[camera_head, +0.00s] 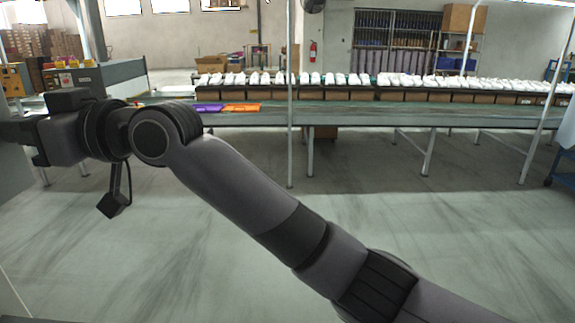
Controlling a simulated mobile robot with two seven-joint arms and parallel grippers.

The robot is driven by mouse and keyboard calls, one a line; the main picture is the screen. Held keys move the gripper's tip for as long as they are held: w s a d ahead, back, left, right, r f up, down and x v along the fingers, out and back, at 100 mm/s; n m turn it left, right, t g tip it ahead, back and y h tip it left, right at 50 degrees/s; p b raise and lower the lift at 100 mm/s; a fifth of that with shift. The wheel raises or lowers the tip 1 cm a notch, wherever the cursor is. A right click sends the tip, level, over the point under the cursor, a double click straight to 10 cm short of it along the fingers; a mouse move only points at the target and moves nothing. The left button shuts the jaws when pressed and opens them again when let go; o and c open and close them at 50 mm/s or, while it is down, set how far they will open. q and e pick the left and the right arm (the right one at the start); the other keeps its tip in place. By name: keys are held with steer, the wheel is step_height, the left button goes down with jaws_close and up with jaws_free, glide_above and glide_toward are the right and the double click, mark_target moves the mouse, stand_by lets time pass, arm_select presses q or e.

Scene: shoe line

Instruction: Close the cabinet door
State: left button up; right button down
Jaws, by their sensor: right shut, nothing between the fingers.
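My right arm crosses the view from the bottom right to the upper left. My right gripper (20,133) is at the far left edge, shut and empty, pointing left. Its tips are at or past the picture edge. A plain grey panel (14,205) stands at the left edge just below and behind the gripper. It may be part of the cabinet or its door, but only a strip shows. I cannot tell whether the gripper touches it or how far the door is open. My left gripper is not in view.
A long conveyor table (360,112) with rows of white shoes (330,79) on boxes runs across the back. Purple (208,108) and orange (241,108) items lie on it. A grey machine (112,80) stands at the back left. The floor (420,225) ahead is clear.

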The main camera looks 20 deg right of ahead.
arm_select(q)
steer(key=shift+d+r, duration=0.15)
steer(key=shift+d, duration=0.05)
arm_select(e)
steer(key=shift+a+r, duration=0.15)
steer(key=shift+r, duration=0.15)
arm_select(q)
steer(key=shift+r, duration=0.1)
arm_select(e)
steer(key=shift+r, duration=0.2)
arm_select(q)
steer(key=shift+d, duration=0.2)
arm_select(e)
steer(key=shift+f, duration=0.1)
